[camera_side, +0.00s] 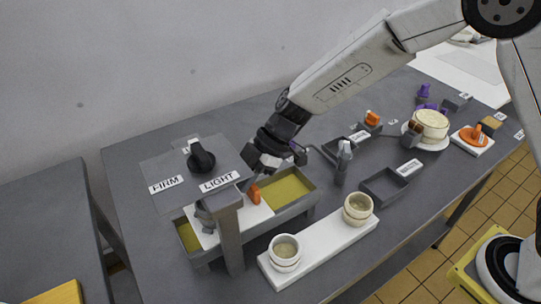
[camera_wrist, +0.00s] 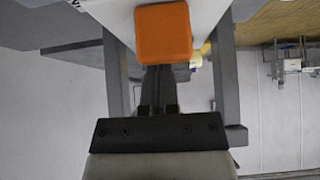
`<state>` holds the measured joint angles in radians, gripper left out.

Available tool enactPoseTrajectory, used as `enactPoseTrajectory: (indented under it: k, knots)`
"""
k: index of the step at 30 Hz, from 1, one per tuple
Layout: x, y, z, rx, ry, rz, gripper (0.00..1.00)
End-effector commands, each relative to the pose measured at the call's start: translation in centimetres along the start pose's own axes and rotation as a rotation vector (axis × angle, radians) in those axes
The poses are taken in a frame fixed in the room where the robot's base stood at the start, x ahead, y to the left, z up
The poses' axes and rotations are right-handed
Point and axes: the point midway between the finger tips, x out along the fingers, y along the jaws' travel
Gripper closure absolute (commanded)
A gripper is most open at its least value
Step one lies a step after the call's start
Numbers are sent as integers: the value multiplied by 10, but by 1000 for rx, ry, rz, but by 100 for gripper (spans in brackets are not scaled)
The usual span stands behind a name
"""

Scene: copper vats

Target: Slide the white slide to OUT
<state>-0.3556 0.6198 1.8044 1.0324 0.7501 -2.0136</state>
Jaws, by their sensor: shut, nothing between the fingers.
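The white slide (camera_side: 262,213) is a flat white plate lying across the grey trough (camera_side: 309,203), with an orange knob (camera_side: 254,193) standing on it. In the wrist view the orange knob (camera_wrist: 163,33) is large and close, on the white slide (camera_wrist: 118,14). My gripper (camera_side: 262,166) is above the trough, just behind the knob. In the wrist view my gripper (camera_wrist: 157,80) is shut and empty, its fingertips close to the knob's near edge. I cannot tell whether they touch it. No OUT mark is legible.
A grey post (camera_side: 229,238) stands in front of the slide. A black dial (camera_side: 201,157) sits on a panel marked FIRM and LIGHT. Two cups stand on a white board (camera_side: 318,250). A grey bottle (camera_side: 343,165) and a dark tray (camera_side: 384,187) are to the right.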

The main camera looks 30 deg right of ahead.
Motion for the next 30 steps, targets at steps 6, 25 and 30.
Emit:
enactPoseTrajectory:
  k: [6, 25, 30]
  knots:
    - [0, 0, 0, 0, 0, 0, 100]
    - [-42, 0, 52, 5, -1, 3, 100]
    - [-66, 0, 82, 6, -1, 3, 100]
